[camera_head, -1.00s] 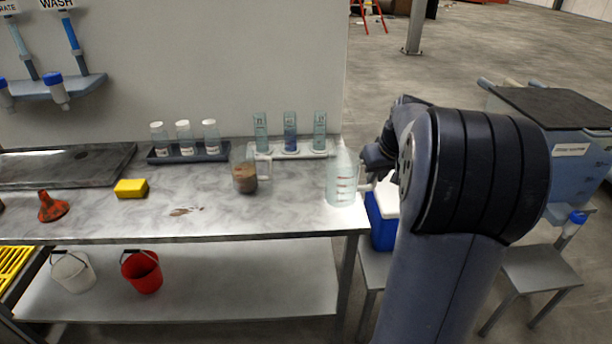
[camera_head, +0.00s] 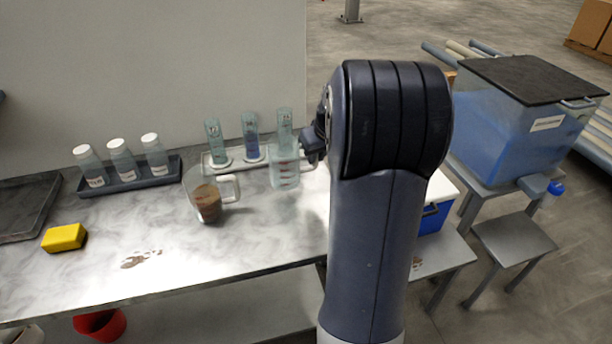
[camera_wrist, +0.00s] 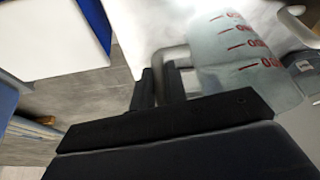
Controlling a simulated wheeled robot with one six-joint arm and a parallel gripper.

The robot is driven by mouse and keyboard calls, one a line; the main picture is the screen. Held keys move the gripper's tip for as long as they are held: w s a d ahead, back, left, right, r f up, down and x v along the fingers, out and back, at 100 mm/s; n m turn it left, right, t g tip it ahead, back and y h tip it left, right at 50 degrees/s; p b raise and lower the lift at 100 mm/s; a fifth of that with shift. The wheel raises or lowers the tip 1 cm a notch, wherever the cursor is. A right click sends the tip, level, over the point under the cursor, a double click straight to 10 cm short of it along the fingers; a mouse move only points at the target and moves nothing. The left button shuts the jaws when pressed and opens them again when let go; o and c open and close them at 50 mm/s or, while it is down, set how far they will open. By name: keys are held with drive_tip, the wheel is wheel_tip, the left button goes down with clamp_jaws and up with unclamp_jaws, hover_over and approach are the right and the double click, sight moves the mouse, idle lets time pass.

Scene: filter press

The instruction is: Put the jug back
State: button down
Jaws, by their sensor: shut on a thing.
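A clear jug with red graduation marks (camera_head: 285,175) is at the right end of the bench, in front of the right measuring cylinder in the head view. It looks empty and roughly upright. My gripper (camera_head: 312,148) is at its right side, partly hidden behind my arm. In the wrist view the jug (camera_wrist: 245,55) fills the upper right, and my gripper (camera_wrist: 160,88) is shut on its pale handle. I cannot tell whether the jug's base touches the bench. A second jug with brown slurry (camera_head: 208,205) stands to its left, apart from it.
Three measuring cylinders stand in a pale rack (camera_head: 215,167) close behind the held jug. A dark tray (camera_head: 130,182) holds three white-capped bottles. A yellow sponge (camera_head: 64,238) and a brown spill (camera_head: 142,259) are on the bench. A blue tank (camera_head: 510,125) stands at right.

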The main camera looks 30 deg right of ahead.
drive_tip(key=shift+f, duration=2.8)
drive_tip(key=c, duration=1.9)
unclamp_jaws()
drive_tip(key=shift+f, duration=0.15)
drive_tip(key=o, duration=0.5)
drive_tip(key=v, duration=1.2)
